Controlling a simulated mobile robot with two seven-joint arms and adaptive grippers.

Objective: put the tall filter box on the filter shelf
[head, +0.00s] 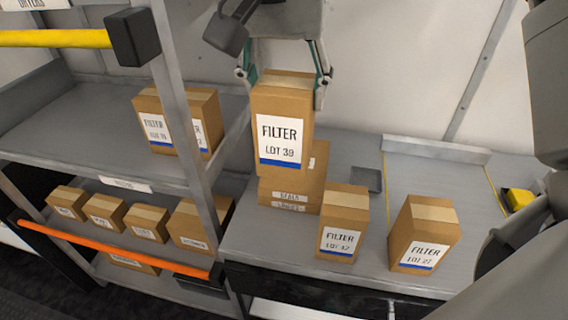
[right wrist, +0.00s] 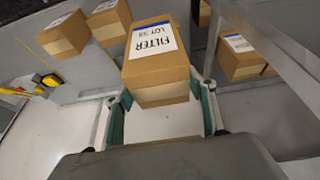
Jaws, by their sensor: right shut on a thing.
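The tall filter box (head: 284,128) is a brown carton with a white FILTER label whose lot number looks like 39. My right gripper (head: 285,84) is shut on its upper part, a finger on each side, and holds it upright in front of the stacked boxes at the rack's right. The box also shows between the fingers in the right wrist view (right wrist: 158,75). The filter shelf (head: 75,125) is the grey rack level on the left, with two filter boxes (head: 150,118) at its right end and bare surface to their left. My left gripper is not in view.
A rack post (head: 180,90) stands between the held box and the shelf. A yellow bar (head: 55,38) is above; an orange bar (head: 110,248) is below. Two filter boxes (head: 343,222) (head: 424,233) stand on the bench, with a carton (head: 311,185) behind. Small cartons (head: 105,210) fill the lower shelf.

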